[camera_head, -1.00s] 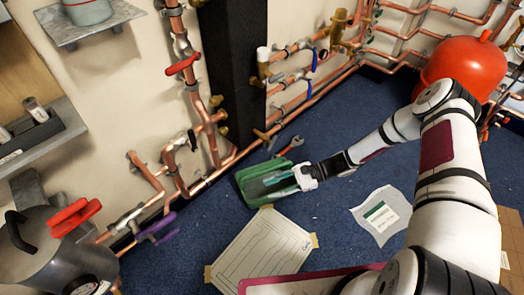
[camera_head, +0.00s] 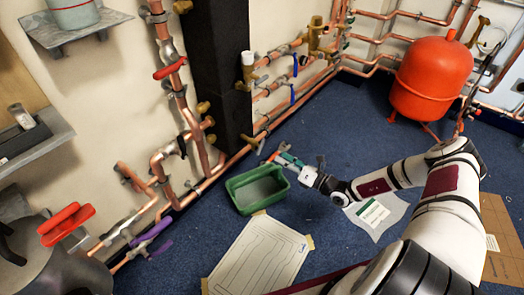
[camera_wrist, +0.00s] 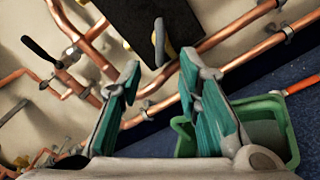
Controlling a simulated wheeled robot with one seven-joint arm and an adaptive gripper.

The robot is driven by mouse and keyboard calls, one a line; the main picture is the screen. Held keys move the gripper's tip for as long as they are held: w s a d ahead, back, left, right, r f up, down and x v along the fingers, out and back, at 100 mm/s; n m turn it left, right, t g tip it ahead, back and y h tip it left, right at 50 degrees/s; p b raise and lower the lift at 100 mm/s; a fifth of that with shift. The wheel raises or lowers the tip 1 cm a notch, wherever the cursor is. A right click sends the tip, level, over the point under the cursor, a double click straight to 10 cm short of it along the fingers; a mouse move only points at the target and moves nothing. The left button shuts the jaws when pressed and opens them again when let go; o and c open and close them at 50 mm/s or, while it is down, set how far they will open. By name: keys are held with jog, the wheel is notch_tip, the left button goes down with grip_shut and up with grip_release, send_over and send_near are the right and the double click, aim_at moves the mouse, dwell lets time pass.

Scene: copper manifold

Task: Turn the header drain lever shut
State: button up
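No label marks the header drain lever. A small lever with a dull handle (camera_head: 262,138) is on the low pipe above the green tray (camera_head: 232,193); a grey and yellowish lever (camera_wrist: 158,42), probably the same one, shows in the wrist view. My gripper (camera_head: 283,157) is just right of that lever, above the tray's back edge. In the wrist view my gripper (camera_wrist: 162,68) has its two teal fingers apart and empty, with the lever beyond the gap between the tips. I see no contact. The tray also shows below the right finger (camera_wrist: 292,140).
Copper pipes line the wall, with a red lever (camera_head: 171,71), blue levers (camera_head: 295,65), a black lever (camera_head: 182,146) and a purple lever (camera_head: 150,235). A dark column (camera_head: 215,75) stands behind. A red tank (camera_head: 432,80) is at right. Paper sheets lie on open blue floor.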

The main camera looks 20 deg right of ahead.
aim_at(261, 147)
jog(key=b+x, duration=0.3)
jog(key=x, duration=0.7)
jog(key=shift+w, duration=0.1)
grip_shut()
